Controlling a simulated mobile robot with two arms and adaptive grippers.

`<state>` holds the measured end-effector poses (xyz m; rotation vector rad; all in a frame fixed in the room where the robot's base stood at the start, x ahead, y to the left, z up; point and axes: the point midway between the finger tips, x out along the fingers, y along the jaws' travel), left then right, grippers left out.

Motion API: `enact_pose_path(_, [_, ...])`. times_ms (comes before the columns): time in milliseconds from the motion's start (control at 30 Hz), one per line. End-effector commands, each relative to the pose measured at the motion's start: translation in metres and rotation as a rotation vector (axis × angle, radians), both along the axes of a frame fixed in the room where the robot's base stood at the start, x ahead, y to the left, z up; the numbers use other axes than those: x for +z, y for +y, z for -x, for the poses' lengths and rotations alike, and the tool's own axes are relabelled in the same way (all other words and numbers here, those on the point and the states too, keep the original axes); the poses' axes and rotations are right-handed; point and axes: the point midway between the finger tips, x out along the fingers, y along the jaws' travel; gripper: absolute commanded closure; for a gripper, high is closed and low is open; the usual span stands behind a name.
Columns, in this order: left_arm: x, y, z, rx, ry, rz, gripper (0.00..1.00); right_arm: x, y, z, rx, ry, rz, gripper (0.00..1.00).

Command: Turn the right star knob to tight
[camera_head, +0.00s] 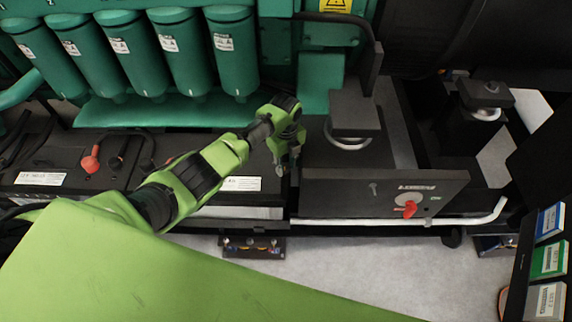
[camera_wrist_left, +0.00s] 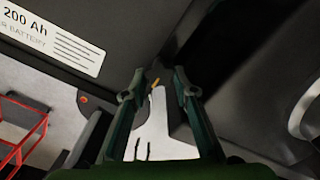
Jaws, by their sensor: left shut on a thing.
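My left gripper (camera_head: 283,168) reaches down at the right end of the black battery (camera_head: 215,184), beside the dark mount block. In the head view the knob is hidden behind the gripper. The right gripper is not in view.
A panel with a red rotary switch (camera_head: 410,209) stands right of the gripper. Green cylinders (camera_head: 232,50) hang behind. A white pipe (camera_head: 380,221) runs along the front. A red frame (camera_wrist_left: 22,130) shows low left in the wrist view. Grey floor (camera_head: 350,265) is clear in front.

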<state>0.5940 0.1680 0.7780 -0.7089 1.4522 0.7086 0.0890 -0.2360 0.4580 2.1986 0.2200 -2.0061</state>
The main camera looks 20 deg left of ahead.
Motion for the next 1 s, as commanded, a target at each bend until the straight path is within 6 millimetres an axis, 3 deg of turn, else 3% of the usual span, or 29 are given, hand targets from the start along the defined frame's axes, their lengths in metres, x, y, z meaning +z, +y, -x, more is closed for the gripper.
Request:
enact_pose_path(467, [0.001, 0.000, 0.000, -0.019, -0.001, 0.000, 0.95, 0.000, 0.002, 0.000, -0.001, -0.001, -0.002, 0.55])
enact_pose_path(500, [0.001, 0.000, -0.001, -0.019, -0.001, 0.000, 0.71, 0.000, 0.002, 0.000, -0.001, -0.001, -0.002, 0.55])
enact_pose_path(533, [0.001, 0.000, 0.000, -0.018, -0.001, 0.000, 0.66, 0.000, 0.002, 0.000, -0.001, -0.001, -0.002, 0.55])
enact_pose_path(867, [0.001, 0.000, 0.000, -0.016, -0.001, 0.001, 0.66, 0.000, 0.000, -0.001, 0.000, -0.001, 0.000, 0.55])
enact_pose_path(1000, [0.011, 0.000, -0.001, -0.016, -0.003, 0.001, 0.66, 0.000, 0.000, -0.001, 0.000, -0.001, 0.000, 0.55])
